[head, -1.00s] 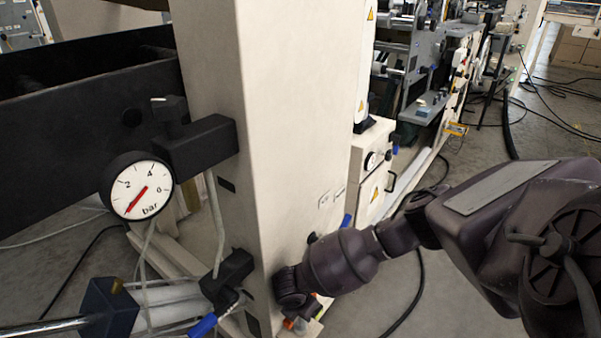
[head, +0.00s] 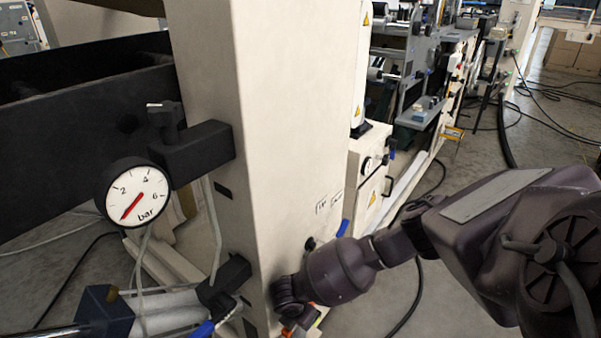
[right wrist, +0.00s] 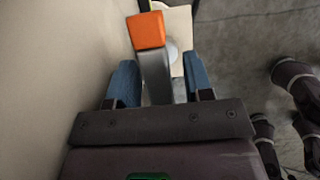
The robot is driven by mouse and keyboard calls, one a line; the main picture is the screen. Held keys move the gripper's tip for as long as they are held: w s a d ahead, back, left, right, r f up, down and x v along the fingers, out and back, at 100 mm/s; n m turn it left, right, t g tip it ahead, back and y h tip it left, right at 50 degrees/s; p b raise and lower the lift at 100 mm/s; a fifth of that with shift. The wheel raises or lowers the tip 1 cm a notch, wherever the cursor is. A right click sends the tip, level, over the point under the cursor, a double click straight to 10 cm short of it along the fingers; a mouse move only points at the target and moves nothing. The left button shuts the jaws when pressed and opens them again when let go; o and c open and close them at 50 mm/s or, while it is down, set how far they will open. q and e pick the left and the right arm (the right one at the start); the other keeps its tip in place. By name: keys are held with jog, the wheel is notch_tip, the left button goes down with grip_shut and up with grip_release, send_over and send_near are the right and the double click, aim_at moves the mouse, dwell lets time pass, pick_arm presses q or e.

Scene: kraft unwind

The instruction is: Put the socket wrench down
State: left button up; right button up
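In the right wrist view my right gripper (right wrist: 161,80) points ahead with its two blue fingers apart. A grey bar with an orange block end (right wrist: 147,30) stands between them. The left finger is close beside the bar, and a strip of grey shows by the right finger. I cannot tell whether the fingers press on it or whether it is the socket wrench. In the head view my right arm reaches down to the foot of the cream column, and its gripper is hidden. Small orange and green-yellow bits show under the forearm. My left gripper is not in view.
The cream column (head: 265,150) stands close beside my right forearm. A pressure gauge (head: 133,192) and black clamp (head: 190,152) stick out on its left. A white cabinet (head: 368,170) stands behind. Cables lie on the grey floor, which is open at the right.

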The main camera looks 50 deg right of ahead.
jog(key=shift+r, duration=0.2)
jog(key=p+v, duration=0.4)
jog(key=v, duration=0.7)
jog(key=shift+w+d+r+p, duration=0.1)
jog(key=shift+w+r+p, duration=0.05)
jog(key=shift+r+p, duration=0.15)
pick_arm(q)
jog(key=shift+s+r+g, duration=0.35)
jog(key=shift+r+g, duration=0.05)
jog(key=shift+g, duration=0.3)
pick_arm(e)
jog(key=shift+s+a+r, duration=0.2)
jog(key=shift+a+r, duration=0.1)
jog(key=shift+r, duration=0.3)
